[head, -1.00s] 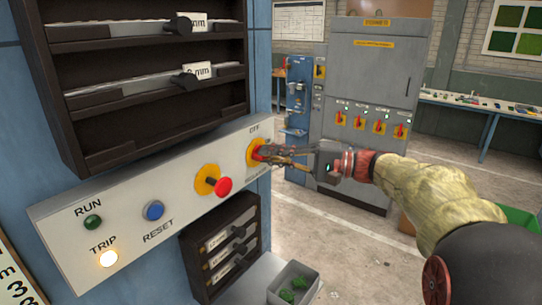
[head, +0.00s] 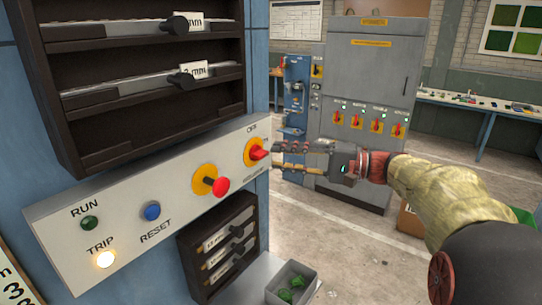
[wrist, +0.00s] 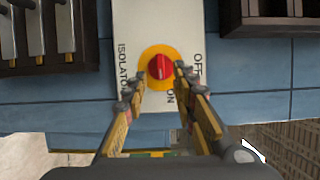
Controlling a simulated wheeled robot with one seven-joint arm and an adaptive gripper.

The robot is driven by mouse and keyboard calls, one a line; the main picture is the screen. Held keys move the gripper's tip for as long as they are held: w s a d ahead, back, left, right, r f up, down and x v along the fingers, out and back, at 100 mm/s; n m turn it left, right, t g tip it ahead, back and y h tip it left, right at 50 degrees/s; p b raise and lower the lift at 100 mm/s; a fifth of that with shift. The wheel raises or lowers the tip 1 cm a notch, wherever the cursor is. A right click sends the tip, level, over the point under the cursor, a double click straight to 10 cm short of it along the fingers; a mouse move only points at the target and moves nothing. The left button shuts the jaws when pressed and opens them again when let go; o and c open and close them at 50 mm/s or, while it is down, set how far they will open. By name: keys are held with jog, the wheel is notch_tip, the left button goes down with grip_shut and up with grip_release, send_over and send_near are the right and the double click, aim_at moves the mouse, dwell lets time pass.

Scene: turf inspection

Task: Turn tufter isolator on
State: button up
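The isolator is a red rotary knob on a yellow round plate (head: 257,152), at the right end of the pale control panel (head: 130,185). In the wrist view the red knob (wrist: 160,67) has its ridge running up and down the picture, in line with the ON label below it. The OFF label is to the right and ISOLATOR to the left. My gripper (head: 277,158) is just right of the knob in the head view, fingers spread and empty. In the wrist view its fingertips (wrist: 159,77) sit either side of the knob, with a gap.
Dark racks stand above and below. A grey cabinet (head: 370,75) stands behind; the floor between is clear.

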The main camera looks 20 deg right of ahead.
jog(key=v, duration=0.8)
jog(key=s+f+m+g+h, duration=0.2)
jog(key=f+h, duration=0.1)
jog(key=f, duration=0.6)
jog(key=s+f+m+g+h, duration=0.1)
jog(key=s+f+m+h, duration=0.15)
jog(key=f, duration=0.65)
jog(key=s+a+f+n+g+h+b, duration=0.1)
jog(key=s+a+f+n+g+h, duration=0.1)
jog(key=s+f+h, duration=0.35)
jog(key=s+a+f+n+g+h+b, duration=0.1)
jog(key=s+a+f+n+h, duration=0.15)
jog(key=s, duration=0.55)
jog(key=s+a+n+t+h+b, duration=0.1)
jog(key=s+a+n+t, duration=0.1)
jog(key=s+a+n, duration=0.4)
jog(key=shift+s+a+r+h+b, duration=0.15)
jog(key=shift+a+r+h+b, duration=0.15)
jog(key=shift+r, duration=0.2)
